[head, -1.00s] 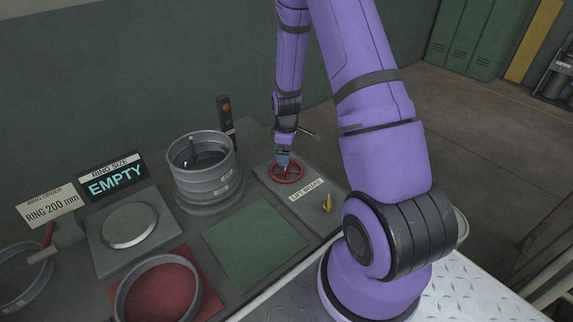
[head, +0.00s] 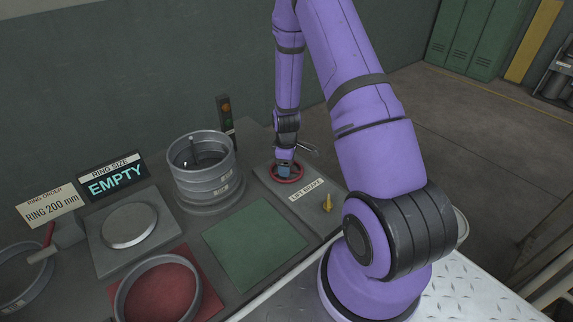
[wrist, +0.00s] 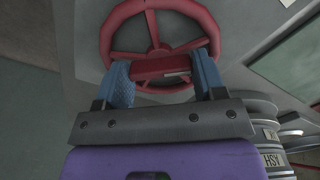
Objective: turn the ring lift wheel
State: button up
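The red ring lift wheel (head: 291,180) lies flat on a grey panel to the right of the grey ring-shaped cylinder (head: 188,184). In the wrist view the wheel's rim and spokes (wrist: 124,22) fill the upper middle. My gripper (head: 284,170) points down at the wheel from above and covers part of it in the head view. In the wrist view my gripper (wrist: 162,62) has its two blue fingers spread apart, with a red bar of the wheel showing between them. I cannot tell whether the fingers touch the wheel.
A LIFT BRAKE label (head: 307,190) and a small brass lever (head: 327,203) sit right of the wheel. A signal light post (head: 225,112) stands behind. A green mat (head: 255,245) lies clear in front. The ring size display (head: 115,180) reads EMPTY.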

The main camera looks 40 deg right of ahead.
jog(key=shift+c, duration=0.7)
jog(key=shift+m, duration=0.3)
jog(key=m, duration=0.3)
jog(key=shift+m, duration=0.3)
jog(key=m, duration=0.3)
jog(key=shift+m, duration=0.3)
jog(key=m, duration=0.3)
jog(key=shift+m, duration=2.2)
